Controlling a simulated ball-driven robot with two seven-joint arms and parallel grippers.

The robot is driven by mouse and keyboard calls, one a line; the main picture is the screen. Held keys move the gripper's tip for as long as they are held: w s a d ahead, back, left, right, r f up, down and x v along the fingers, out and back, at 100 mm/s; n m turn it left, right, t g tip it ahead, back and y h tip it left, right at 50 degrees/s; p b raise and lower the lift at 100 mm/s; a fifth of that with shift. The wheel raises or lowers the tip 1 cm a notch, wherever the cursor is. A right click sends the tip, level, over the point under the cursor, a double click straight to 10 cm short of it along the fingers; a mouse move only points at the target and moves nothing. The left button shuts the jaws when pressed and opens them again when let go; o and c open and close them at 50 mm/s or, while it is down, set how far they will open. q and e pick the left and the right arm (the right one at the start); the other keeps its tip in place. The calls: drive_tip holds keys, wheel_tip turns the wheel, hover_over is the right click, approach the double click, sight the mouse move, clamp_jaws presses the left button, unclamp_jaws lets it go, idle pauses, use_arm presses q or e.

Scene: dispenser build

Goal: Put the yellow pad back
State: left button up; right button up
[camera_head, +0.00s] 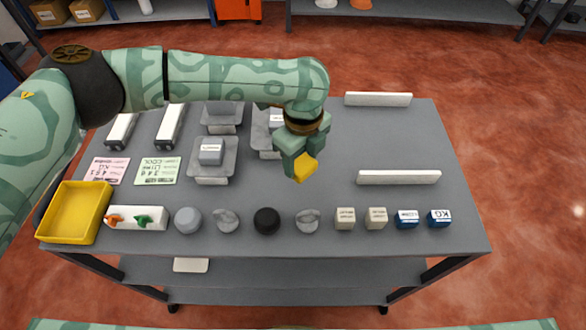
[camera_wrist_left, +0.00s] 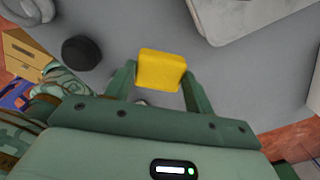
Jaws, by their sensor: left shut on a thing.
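The yellow pad (camera_head: 305,167) is a small yellow block. My left gripper (camera_head: 300,160) is shut on it and holds it over the middle of the grey table (camera_head: 340,130). In the left wrist view the yellow pad (camera_wrist_left: 161,70) sits between the two green fingers of my left gripper (camera_wrist_left: 160,80). A yellow tray (camera_head: 103,213) stands at the table's front left corner and looks empty. My right gripper is not in view.
A front row holds a white holder (camera_head: 122,222) with orange and green pieces, grey knobs (camera_head: 188,220), a black knob (camera_head: 267,221), beige blocks (camera_head: 345,218) and blue blocks (camera_head: 439,218). Grey dispensers (camera_head: 212,160) and cards (camera_head: 157,170) stand left. White bars (camera_head: 399,177) lie right, with clear table between.

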use_arm(q)
drive_tip(key=shift+w+a+f, duration=0.2)
drive_tip(key=shift+a+f, duration=0.15)
drive_tip(key=shift+f, duration=0.2)
drive_tip(key=f, duration=0.1)
drive_tip(key=f+b, duration=0.1)
drive_tip(key=a+f, duration=0.1)
drive_tip(key=f, duration=0.1)
drive_tip(key=shift+w+f+b, duration=0.1)
drive_tip(key=shift+w+b, duration=0.2)
drive_tip(key=shift+b, duration=0.1)
drive_tip(key=shift+f, duration=0.1)
drive_tip(key=shift+c, duration=0.6)
drive_tip(key=o, duration=1)
